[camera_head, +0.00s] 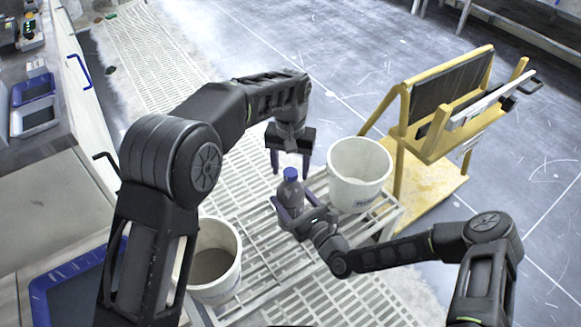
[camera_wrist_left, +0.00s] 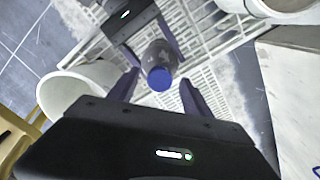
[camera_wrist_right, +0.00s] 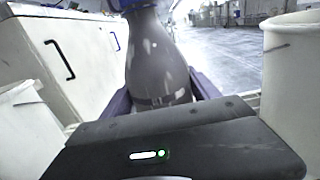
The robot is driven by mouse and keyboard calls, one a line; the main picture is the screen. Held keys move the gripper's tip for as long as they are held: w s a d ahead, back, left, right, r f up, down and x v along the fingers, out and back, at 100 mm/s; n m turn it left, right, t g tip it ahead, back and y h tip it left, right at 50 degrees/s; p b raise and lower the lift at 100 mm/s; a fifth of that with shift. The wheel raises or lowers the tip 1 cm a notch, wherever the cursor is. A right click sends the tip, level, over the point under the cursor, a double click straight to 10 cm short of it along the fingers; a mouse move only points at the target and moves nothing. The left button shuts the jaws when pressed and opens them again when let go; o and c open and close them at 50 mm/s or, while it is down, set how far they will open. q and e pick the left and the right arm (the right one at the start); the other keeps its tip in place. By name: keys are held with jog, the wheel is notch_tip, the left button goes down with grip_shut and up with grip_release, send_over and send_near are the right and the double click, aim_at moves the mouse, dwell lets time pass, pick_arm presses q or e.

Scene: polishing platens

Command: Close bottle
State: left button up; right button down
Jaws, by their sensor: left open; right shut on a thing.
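A grey bottle (camera_head: 291,192) with a blue cap (camera_head: 291,174) stands upright above the white slatted rack. My right gripper (camera_head: 293,208) is shut around the bottle's body; the right wrist view shows the bottle (camera_wrist_right: 157,65) between its fingers. My left gripper (camera_head: 290,170) points down above the bottle, open, its fingers near the height of the cap. In the left wrist view the cap (camera_wrist_left: 159,78) lies between the spread fingers of the left gripper (camera_wrist_left: 158,95), not touching them. The cap sits on the bottle's top; how tightly it sits cannot be told.
A white bucket (camera_head: 358,176) stands on the rack (camera_head: 262,262) right of the bottle. Another bucket (camera_head: 213,262) with grey contents stands at the left front. A yellow stand (camera_head: 420,150) is behind at right. A counter with blue trays (camera_head: 33,90) is at the far left.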

pick_arm(q)
notch_tip(320, 180, up, 7)
jog(key=shift+r, duration=0.2)
dwell(0.3)
pick_arm(e)
jog(key=shift+c, duration=0.6)
grip_release()
jog(key=shift+s+d, duration=0.1)
pick_arm(q)
jog(key=shift+r+p, duration=0.3)
pick_arm(e)
jog(key=v, duration=0.7)
jog(key=shift+s+d, duration=0.15)
jog(key=shift+s, duration=0.1)
